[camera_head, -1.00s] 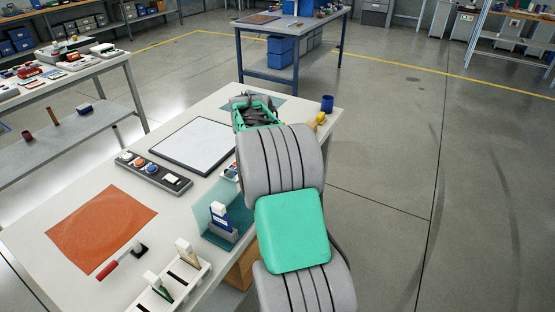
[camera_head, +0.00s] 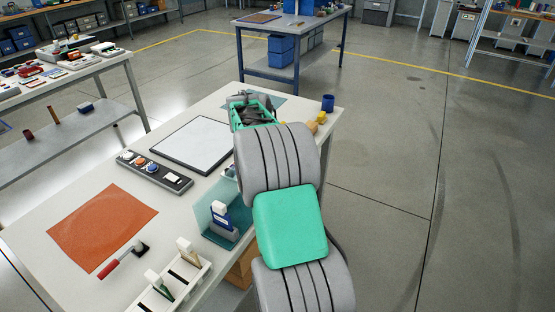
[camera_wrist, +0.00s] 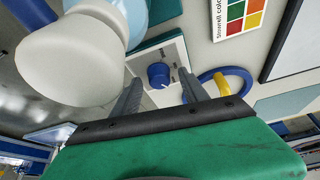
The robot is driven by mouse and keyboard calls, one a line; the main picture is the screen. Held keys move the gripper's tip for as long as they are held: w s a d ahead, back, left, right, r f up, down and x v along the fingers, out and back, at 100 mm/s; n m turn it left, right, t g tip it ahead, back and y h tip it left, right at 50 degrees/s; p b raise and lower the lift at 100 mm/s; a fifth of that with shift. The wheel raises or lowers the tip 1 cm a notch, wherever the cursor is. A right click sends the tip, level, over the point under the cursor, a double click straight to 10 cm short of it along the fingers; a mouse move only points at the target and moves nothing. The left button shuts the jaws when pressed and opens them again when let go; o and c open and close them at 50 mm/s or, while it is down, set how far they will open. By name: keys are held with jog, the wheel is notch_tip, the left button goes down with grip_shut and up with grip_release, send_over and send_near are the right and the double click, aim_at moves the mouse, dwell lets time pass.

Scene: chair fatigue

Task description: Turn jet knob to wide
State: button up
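The blue knob (camera_wrist: 158,76) sits on a white panel (camera_wrist: 172,53) in the wrist view. Small markings stand beside the knob, too small to read surely. My gripper (camera_wrist: 159,84) is open, with its two grey fingers apart. In the picture one finger is on each side of the knob; I cannot tell whether either touches it. In the head view my gripper (camera_head: 254,110) is over the far end of the white table, and my arm hides the knob there.
A large white rounded thing (camera_wrist: 72,58) stands close to the gripper's left in the wrist view. A blue ring (camera_wrist: 238,74), a yellow piece (camera_wrist: 222,84) and a colour card (camera_wrist: 238,15) lie right of the panel. A whiteboard (camera_head: 192,143) lies on the table.

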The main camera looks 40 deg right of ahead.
jog(key=v, duration=0.7)
jog(key=shift+r, duration=0.4)
jog(key=shift+a, duration=0.15)
